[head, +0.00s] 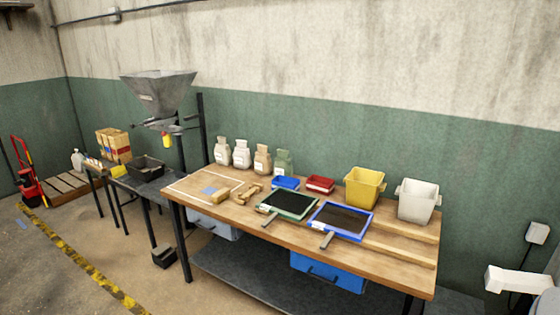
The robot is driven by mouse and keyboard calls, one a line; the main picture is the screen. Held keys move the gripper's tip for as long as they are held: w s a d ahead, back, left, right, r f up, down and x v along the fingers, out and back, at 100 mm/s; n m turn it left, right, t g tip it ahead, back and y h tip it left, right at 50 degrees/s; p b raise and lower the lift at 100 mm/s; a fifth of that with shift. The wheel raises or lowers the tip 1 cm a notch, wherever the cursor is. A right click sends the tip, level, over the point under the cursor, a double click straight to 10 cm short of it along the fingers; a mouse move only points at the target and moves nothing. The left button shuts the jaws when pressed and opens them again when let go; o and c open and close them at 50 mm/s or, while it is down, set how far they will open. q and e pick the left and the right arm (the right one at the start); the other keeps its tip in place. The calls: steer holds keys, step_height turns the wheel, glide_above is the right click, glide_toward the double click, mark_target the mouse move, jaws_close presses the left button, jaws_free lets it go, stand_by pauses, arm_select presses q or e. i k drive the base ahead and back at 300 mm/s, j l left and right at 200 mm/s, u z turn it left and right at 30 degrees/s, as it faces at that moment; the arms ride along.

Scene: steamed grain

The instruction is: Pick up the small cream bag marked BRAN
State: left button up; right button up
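Several small bags stand in a row at the back left of the wooden workbench (275,222), near the wall. The leftmost is a cream bag (222,152). To its right are a whiter bag (241,155), a tan-brown bag (262,160) and a green bag (284,163). All look upright. Their labels are too small to read, so I cannot tell which one is marked BRAN. Neither of my grippers can be made out in the head view.
Green-framed (268,208) and blue-framed (313,226) sieves lie in front. A metal hopper (158,92) rises left. Floor in front is clear.

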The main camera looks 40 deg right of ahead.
mark_target(222, 152)
steer(key=i+z, duration=0.75)
steer(key=i+j+z, duration=0.2)
steer(key=z, duration=0.15)
steer(key=i+j+z, duration=0.2)
steer(key=i+j, duration=0.8)
steer(key=i, duration=0.05)
